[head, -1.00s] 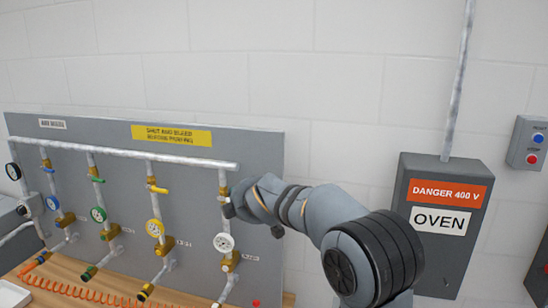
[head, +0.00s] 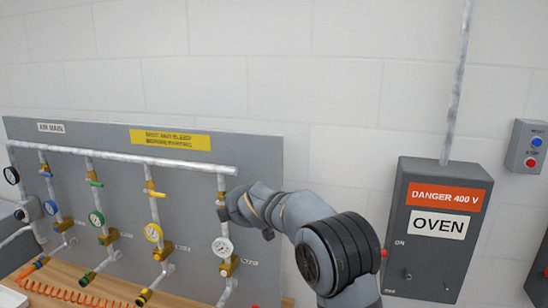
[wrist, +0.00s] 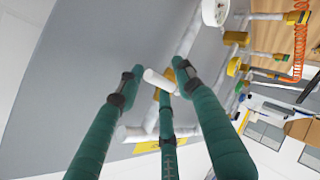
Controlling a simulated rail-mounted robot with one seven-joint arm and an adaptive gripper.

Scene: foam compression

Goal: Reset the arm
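My arm reaches left across the wall to the rightmost pipe of the air panel (head: 262,150). In the head view my gripper (head: 236,207) is beside that pipe's upper brass valve, above a white gauge (head: 222,246), and its fingertips are hard to make out. In the wrist view my gripper (wrist: 158,74) shows green fingers standing apart, so it is open. A white valve handle (wrist: 158,81) lies between the fingertips. I cannot tell whether any finger touches it.
Several other pipes with coloured valves and gauges, such as a yellow gauge (head: 153,233), stand to the left. A grey oven box (head: 405,265) is on the wall at right, and a stop button box (head: 526,146) beyond it. An orange coiled hose (head: 75,295) lies on the wooden bench (head: 108,284).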

